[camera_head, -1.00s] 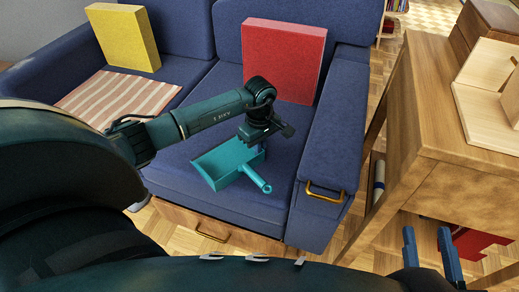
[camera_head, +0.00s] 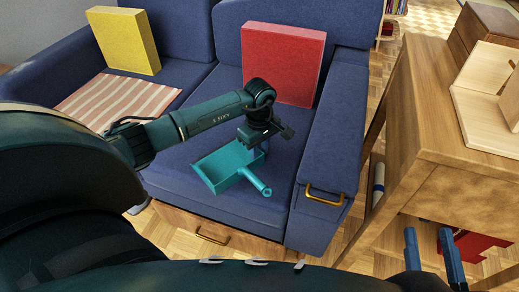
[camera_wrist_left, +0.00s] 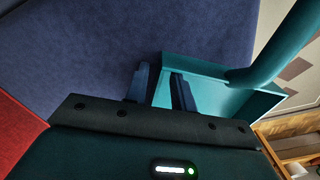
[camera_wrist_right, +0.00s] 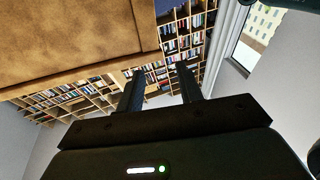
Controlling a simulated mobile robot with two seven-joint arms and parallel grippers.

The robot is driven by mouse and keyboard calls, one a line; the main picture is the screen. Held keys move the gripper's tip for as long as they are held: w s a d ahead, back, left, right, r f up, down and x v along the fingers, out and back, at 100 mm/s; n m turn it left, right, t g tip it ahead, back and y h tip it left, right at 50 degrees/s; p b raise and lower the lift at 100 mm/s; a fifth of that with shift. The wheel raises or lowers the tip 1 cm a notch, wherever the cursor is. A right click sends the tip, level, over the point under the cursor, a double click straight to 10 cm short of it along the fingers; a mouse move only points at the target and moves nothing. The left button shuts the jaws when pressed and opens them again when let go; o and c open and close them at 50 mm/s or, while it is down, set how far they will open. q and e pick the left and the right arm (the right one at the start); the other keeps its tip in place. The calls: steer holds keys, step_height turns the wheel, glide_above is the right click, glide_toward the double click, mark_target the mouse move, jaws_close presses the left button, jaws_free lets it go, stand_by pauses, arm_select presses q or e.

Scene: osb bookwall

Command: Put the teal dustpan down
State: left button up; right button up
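The teal dustpan (camera_head: 219,170) appears to rest on the blue sofa seat, its handle (camera_head: 255,181) pointing toward the front right. My left gripper (camera_head: 271,138) is above its back right side. In the left wrist view, the fingers (camera_wrist_left: 161,88) are apart, with a teal pan wall (camera_wrist_left: 163,88) between or just beyond them; contact with it cannot be made out. The pan and its thick curved handle (camera_wrist_left: 283,45) lie to their right. My right gripper (camera_head: 434,252) is open and empty beside the wooden cabinet; its parted fingers (camera_wrist_right: 160,85) also show in the right wrist view.
The sofa (camera_head: 172,178) has a red cushion (camera_head: 284,62), a yellow cushion (camera_head: 124,40) and a striped cloth (camera_head: 117,103). Its armrest (camera_head: 333,125) stands right of the dustpan. A wooden cabinet (camera_head: 455,110) is further right. Bare seat surrounds the pan.

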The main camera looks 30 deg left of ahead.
arm_select(q)
step_height(320, 180, up, 12)
steer(key=p, duration=0.3)
steer(key=shift+f, duration=0.15)
arm_select(e)
steer(key=shift+s+d+f+n+h, duration=0.25)
steer(key=shift+d+n+h, duration=0.15)
steer(key=shift+h, duration=0.1)
steer(key=shift+s+r+g, duration=0.1)
steer(key=shift+g, duration=0.2)
